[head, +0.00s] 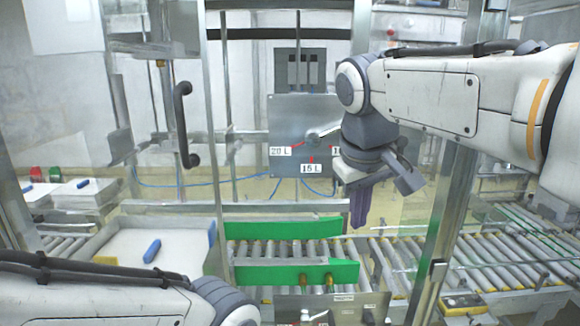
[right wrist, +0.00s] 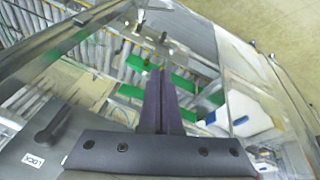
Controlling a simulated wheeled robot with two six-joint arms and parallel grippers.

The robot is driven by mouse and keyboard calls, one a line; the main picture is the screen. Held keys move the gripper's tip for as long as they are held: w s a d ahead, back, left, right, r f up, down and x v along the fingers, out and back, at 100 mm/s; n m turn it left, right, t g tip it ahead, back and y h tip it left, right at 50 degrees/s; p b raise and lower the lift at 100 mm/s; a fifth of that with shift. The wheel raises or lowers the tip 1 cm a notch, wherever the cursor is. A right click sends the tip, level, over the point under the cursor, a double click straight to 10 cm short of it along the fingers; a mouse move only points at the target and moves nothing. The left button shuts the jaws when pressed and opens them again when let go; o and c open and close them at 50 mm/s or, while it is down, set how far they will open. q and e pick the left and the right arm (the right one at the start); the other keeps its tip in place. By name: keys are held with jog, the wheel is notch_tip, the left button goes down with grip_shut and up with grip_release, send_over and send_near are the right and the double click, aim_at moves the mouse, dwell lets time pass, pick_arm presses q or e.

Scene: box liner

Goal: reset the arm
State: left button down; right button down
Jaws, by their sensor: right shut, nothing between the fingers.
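My right arm (head: 440,95) reaches in from the right in the head view. Its gripper (head: 360,222) points down in front of the grey dial panel (head: 285,112), above the roller conveyor. Its dark fingers are together with nothing between them. In the right wrist view the shut fingers (right wrist: 159,75) stand over the green guides and rollers. My left arm (head: 100,300) shows only at the bottom left of the head view, and its gripper is out of the picture.
Green guide rails (head: 290,273) flank the roller conveyor (head: 400,262). A white tray (head: 190,250) with a blue object (head: 152,251) stands at left. A metal door frame post (head: 445,220) stands close to my right arm. A black handle (head: 183,125) is at left.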

jog(key=s+a+f+n+g+y, duration=0.1)
jog(key=s+a+f, duration=0.2)
jog(key=s+f, duration=0.7)
jog(key=s+a+f+n+g+y, duration=0.1)
jog(key=s+a+f+n+g, duration=0.1)
jog(key=s+f, duration=0.9)
jog(key=shift+s+a+f+g+b, duration=0.2)
jog(key=shift+a+f+g+b, duration=0.15)
jog(key=shift+a, duration=0.5)
